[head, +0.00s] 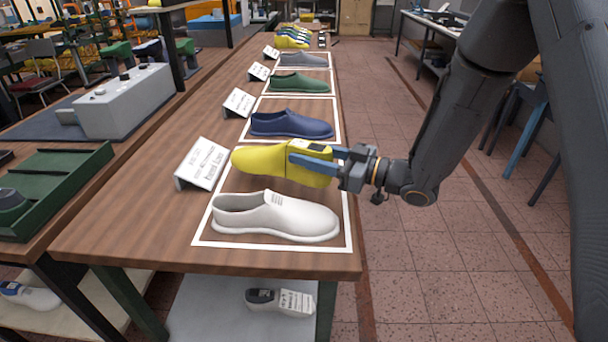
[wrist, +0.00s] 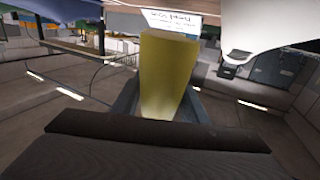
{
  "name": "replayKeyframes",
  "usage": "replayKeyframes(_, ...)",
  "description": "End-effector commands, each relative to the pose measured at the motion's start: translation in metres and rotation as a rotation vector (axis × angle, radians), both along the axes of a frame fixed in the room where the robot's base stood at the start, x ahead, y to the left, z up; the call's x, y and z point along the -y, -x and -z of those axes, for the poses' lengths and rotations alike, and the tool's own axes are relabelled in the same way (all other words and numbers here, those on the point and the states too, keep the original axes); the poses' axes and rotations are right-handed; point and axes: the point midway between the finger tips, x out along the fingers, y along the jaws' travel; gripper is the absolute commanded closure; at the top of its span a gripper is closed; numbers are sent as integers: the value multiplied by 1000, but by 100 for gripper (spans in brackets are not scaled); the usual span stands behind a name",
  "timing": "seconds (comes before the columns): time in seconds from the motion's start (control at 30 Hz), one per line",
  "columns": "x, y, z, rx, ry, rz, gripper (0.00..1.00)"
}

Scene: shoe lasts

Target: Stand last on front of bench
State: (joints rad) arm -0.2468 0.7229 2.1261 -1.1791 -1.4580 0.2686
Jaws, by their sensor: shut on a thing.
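A yellow last (head: 262,161) is held level over the front of the bench (head: 140,222), its toe pointing left. My gripper (head: 312,161) is shut on the last near its heel end, coming from the right. In the wrist view the yellow last (wrist: 166,75) stands between the fingers and fills the middle. A white shoe (head: 275,216) lies in the nearest white-outlined rectangle, just in front of and below the last. I cannot tell the exact gap between the last and the bench.
A label stand (head: 203,165) is left of the last. A blue shoe (head: 290,124), a green shoe (head: 299,83) and a grey shoe (head: 303,60) sit in outlined rectangles farther back. More yellow lasts (head: 291,42) are at the far end. Bare wood lies left of the white shoe.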

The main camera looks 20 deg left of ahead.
Motion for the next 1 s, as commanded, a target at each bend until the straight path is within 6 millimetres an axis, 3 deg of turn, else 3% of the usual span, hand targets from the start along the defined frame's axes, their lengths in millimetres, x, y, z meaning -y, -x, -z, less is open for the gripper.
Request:
replayKeyframes(0.27,0,-1,17,1,-3,0,100)
replayKeyframes(0.6,0,0,52,0,-2,0,100)
replayKeyframes(1.0,0,0,57,2,-3,0,100)
